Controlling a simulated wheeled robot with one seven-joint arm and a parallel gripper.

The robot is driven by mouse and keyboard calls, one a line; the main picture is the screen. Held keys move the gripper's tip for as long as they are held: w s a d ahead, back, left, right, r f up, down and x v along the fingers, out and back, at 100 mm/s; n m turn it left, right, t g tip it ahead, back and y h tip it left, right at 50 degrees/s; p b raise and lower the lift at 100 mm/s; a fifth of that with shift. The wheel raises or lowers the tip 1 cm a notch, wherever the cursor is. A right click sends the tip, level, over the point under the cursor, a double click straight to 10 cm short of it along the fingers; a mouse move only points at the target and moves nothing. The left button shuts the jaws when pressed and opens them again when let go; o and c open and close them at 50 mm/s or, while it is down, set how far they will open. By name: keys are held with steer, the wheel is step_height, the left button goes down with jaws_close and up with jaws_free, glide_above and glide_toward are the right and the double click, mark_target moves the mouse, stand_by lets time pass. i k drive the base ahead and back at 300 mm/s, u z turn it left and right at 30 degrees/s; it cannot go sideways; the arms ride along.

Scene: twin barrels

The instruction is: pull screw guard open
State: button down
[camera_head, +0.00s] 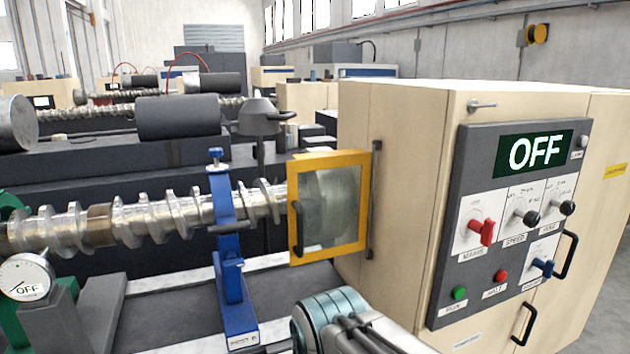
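The screw guard (331,205) is a yellow frame with a clear window, standing against the left side of the beige machine cabinet. It appears closed over the right end of the metal screw (155,215), and a round part shows through the window. A dark handle (298,229) is on its left edge, and a dark vertical bar (374,200) runs along its right side. Part of my arm shows at the bottom centre, below the guard and apart from it in the picture. My gripper cannot be made out.
The beige cabinet (400,165) carries a control panel (505,220) reading OFF. A blue clamp-like stand (231,250) straddles the screw left of the guard. A round OFF dial (26,278) is at lower left. Other machines fill the background.

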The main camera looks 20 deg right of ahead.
mark_target(309, 163)
steer(key=k, duration=0.5)
steer(key=z, duration=1.1)
steer(key=i, duration=0.7)
steer(key=u, duration=1.05)
